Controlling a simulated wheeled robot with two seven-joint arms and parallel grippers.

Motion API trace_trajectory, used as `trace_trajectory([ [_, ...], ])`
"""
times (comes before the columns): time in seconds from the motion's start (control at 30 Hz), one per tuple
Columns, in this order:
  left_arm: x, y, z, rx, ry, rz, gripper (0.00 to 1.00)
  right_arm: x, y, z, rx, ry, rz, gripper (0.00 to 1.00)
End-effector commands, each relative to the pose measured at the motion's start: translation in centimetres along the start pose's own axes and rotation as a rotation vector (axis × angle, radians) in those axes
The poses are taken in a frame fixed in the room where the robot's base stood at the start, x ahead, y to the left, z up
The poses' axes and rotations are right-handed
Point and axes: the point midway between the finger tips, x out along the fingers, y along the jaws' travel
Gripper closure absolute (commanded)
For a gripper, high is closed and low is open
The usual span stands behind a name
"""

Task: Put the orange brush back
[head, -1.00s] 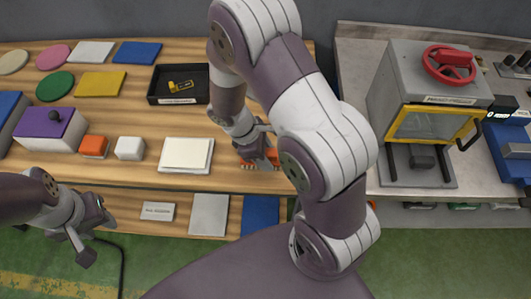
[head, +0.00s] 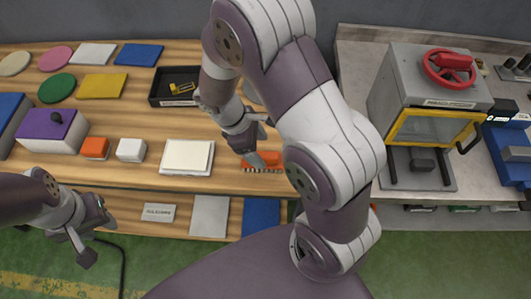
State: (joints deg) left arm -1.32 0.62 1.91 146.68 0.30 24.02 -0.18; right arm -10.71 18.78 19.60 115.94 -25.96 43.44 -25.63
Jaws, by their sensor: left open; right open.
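The orange brush (head: 267,158) lies on the wooden table near its front edge, with its dark bristles toward me. Part of it is hidden behind my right arm. My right gripper (head: 250,143) is open and empty, just up and left of the brush; its lower finger overlaps the brush's left end in the picture, and I cannot tell whether they touch. My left gripper (head: 98,238) is open and empty at the lower left, in front of the table edge.
A cream pad (head: 187,155) lies left of the brush, with a white cube (head: 131,149) and orange cube (head: 95,147) further left. A black tray (head: 157,98) holds a yellow item (head: 182,88).

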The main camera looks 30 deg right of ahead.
Motion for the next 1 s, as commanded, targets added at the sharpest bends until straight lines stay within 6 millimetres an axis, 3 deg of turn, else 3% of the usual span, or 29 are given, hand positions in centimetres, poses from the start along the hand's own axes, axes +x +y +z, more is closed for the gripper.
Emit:
trace_trajectory([
  [0.1,-0.2,0.0,0.0,0.000,0.000,0.000,0.59,-3.2,0.1,-0.1,-0.001,0.003,0.005,0.26],
  [0.3,-0.7,0.0,-0.1,0.000,0.000,0.000,0.59,-6.5,0.0,0.0,0.002,0.002,0.000,0.26],
  [0.37,-0.8,0.0,-0.1,0.000,0.000,0.000,0.59,-6.7,-0.4,0.4,0.062,0.035,-0.011,0.26],
  [0.5,-0.7,0.0,-0.1,0.000,0.000,0.000,0.59,-6.4,-3.0,2.3,0.540,0.275,-0.092,0.26],
  [0.63,-0.7,0.0,-0.1,0.000,0.000,0.000,0.59,-6.2,-4.4,3.6,0.919,0.431,-0.153,0.26],
  [0.73,-0.7,0.0,-0.1,0.000,0.000,0.000,0.59,-6.1,-4.6,3.8,1.005,0.464,-0.166,0.26],
  [1.0,-0.7,0.0,-0.1,0.000,0.000,0.000,0.59,-6.1,-4.6,3.8,0.998,0.461,-0.165,0.26],
])
